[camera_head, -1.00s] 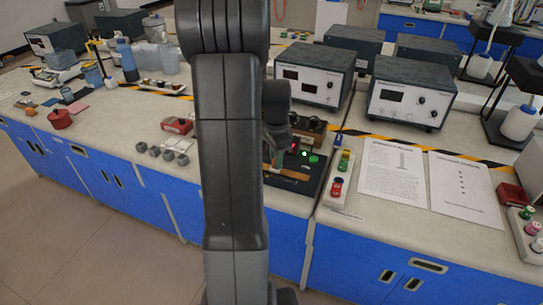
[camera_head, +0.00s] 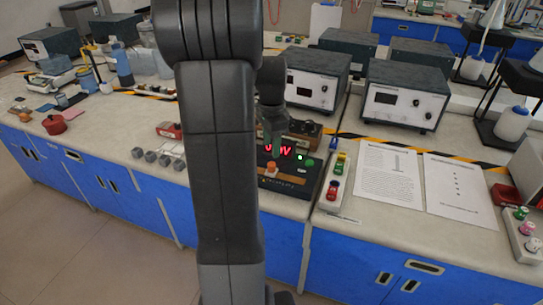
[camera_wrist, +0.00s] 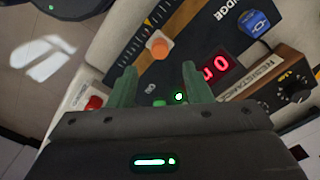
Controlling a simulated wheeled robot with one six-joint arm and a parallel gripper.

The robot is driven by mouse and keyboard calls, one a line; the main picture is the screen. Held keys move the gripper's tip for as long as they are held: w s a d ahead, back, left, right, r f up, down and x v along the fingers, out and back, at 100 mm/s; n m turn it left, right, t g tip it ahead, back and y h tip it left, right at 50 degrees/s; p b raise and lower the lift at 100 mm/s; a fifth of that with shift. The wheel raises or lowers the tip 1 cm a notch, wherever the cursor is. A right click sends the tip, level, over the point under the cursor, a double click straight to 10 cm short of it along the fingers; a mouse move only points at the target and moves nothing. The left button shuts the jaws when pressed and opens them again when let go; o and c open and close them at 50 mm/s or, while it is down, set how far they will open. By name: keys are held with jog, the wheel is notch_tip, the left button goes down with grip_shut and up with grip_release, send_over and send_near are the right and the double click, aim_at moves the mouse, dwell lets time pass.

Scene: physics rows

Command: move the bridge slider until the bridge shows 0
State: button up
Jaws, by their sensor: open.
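The red display (camera_wrist: 214,69) is lit; a 0 shows in the wrist view, but I cannot read the whole value. My gripper (camera_wrist: 158,72) is open, its two green fingers apart with nothing held. In the wrist view the knob appears just beyond the fingertips, roughly between them. In the head view my gripper (camera_head: 272,150) partly covers the display.
A wooden resistance box (camera_wrist: 279,78) with dials adjoins the panel. A green light (camera_wrist: 179,97) and a red button (camera_wrist: 94,103) are near my fingers. Small grey blocks (camera_head: 151,156) stand left, a strip with coloured terminals (camera_head: 335,183) right. Instruments (camera_head: 403,95) stand behind.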

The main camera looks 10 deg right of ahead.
aim_at(270, 163)
notch_tip(270, 163, up, 7)
dwell(0.3)
jog(key=shift+f, duration=0.15)
notch_tip(270, 163, down, 14)
jog(key=shift+r, duration=0.25)
jog(key=shift+w+a+f+b, duration=0.15)
jog(key=shift+a+b, duration=0.05)
jog(key=shift+b, duration=0.1)
jog(key=shift+w+a, duration=0.2)
jog(key=shift+a, duration=0.15)
